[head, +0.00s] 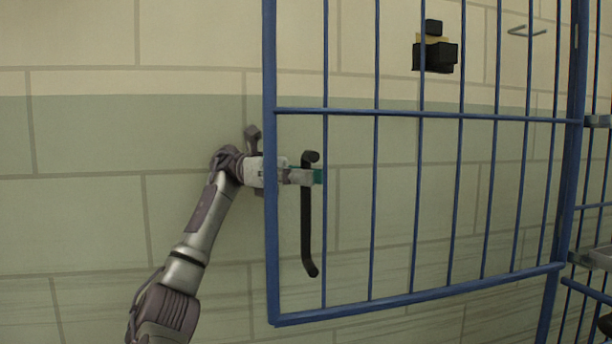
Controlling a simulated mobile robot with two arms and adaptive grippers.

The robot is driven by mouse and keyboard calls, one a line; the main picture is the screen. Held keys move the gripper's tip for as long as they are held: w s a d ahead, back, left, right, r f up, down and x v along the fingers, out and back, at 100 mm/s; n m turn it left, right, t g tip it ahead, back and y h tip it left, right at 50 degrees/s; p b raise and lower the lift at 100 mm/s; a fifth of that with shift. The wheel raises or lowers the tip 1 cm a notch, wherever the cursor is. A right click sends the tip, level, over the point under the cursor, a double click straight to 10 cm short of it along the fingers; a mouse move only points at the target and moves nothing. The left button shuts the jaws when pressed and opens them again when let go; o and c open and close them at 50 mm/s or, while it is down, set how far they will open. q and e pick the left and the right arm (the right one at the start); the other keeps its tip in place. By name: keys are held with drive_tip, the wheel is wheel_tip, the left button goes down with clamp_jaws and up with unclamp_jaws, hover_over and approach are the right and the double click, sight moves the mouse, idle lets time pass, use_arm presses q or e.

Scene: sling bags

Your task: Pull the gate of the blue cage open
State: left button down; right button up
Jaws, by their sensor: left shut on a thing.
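The blue cage's gate (420,115) is a frame of blue bars that fills the middle and right of the head view. Its right side meets a blue post (571,150), and the tiled wall shows through its bars. A black vertical handle (307,235) sits near the gate's left edge. My left gripper (307,177) reaches in from the left and is shut on the upper part of the handle. The gate's left upright crosses in front of part of this gripper. My right gripper is not in view.
More blue cage bars and grey shelf edges (596,257) show at the far right. A black object (435,57) and a small hook (527,31) are seen on the wall through the bars. The area left of the gate, around my left arm, looks clear.

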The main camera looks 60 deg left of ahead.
use_arm(q)
drive_tip(key=c, duration=1.1)
unclamp_jaws()
drive_tip(key=shift+f, duration=0.15)
drive_tip(key=shift+r, duration=0.3)
